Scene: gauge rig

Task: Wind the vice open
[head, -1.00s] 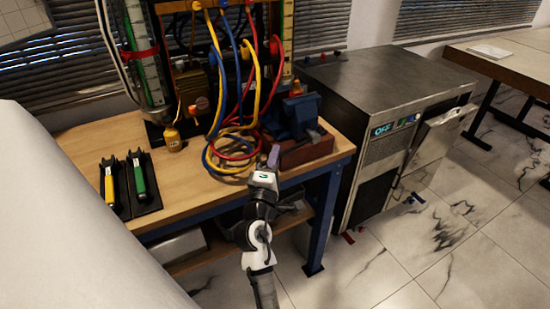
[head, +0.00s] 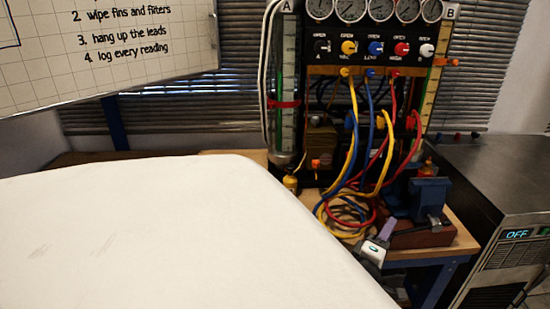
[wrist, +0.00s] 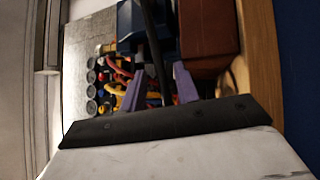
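The blue vice (head: 428,197) sits on a red-brown block (head: 420,236) at the front right of the wooden bench. In the wrist view, part of the blue vice (wrist: 133,27) shows at the top, beside the brown block (wrist: 208,30). My gripper (head: 388,228) is just left of the vice, at the bench's front edge. Its two purple fingers (wrist: 158,88) are apart. A dark bar (wrist: 154,45), which looks like the vice handle, runs between them, with a gap visible on each side. The vice jaws' opening is not clear.
Yellow, blue and red hoses (head: 345,212) hang from the gauge panel (head: 370,50) and coil on the bench close left of my gripper. A small yellow bottle (head: 290,184) stands further left. A metal cabinet (head: 500,185) stands right of the bench.

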